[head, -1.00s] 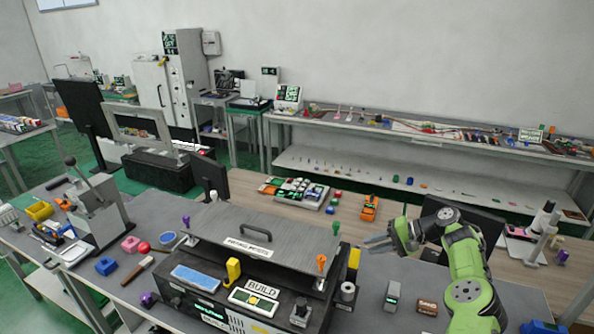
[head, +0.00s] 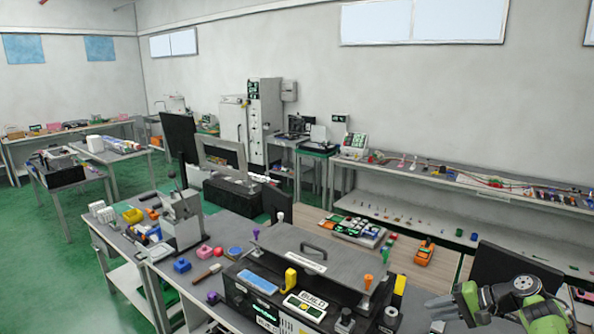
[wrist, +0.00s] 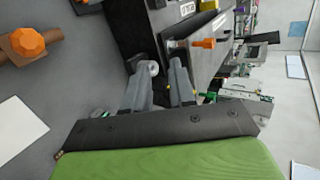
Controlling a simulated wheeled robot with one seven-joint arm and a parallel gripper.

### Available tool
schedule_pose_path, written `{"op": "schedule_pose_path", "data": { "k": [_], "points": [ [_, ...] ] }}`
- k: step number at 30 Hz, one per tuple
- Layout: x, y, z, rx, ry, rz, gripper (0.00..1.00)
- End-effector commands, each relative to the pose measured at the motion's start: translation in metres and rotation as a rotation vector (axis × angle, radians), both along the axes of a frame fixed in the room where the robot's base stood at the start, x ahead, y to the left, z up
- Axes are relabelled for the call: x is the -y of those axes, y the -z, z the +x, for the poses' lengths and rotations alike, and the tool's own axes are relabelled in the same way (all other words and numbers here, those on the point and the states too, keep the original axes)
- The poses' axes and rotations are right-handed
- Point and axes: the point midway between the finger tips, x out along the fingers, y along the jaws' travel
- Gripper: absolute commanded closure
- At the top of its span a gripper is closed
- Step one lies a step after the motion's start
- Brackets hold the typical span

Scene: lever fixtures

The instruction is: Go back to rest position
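My gripper (head: 436,306) is at the lower right of the head view, with grey fingers pointing left and my green arm behind it. It is right of the dark machine with the BUILD label (head: 310,300) and clear of its plate lid (head: 300,255). The wrist view shows the two fingers (wrist: 163,66) apart with nothing between them. The dark machine body (wrist: 135,35) lies beyond the fingertips there. Most of my arm is outside the head view.
A grey lever press (head: 183,222) stands on the left of the bench. An orange toy car (head: 424,251) and a dark monitor (head: 515,268) are behind my gripper. An orange knob (wrist: 27,42) and a white sheet (wrist: 18,135) show in the wrist view.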

Motion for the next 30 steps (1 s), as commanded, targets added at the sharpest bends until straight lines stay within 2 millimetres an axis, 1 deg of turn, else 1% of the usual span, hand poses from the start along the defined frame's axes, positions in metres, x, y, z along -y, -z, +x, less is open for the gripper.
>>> {"op": "schedule_pose_path", "data": {
  "k": [8, 13, 17, 20, 21, 23, 24, 26, 27, 29, 30],
  "points": [
    [-0.049, -0.025, 0.003, -0.007, -0.123, -0.124, 0.75],
    [-0.092, -0.046, -0.002, -0.013, -0.224, -0.245, 0.75],
    [-0.13, -0.063, -0.016, -0.019, -0.31, -0.368, 0.75],
    [-0.163, -0.078, -0.036, -0.021, -0.381, -0.493, 0.75],
    [-0.177, -0.084, -0.047, -0.023, -0.407, -0.552, 0.75],
    [-0.195, -0.094, -0.069, -0.02, -0.442, -0.648, 0.75],
    [-0.205, -0.1, -0.086, -0.016, -0.458, -0.711, 0.75],
    [-0.215, -0.108, -0.113, -0.008, -0.471, -0.799, 0.75],
    [-0.221, -0.113, -0.131, 0.002, -0.474, -0.852, 0.75],
    [-0.225, -0.118, -0.161, 0.02, -0.469, -0.924, 0.75],
    [-0.227, -0.122, -0.181, 0.037, -0.461, -0.965, 0.75]
  ]
}}
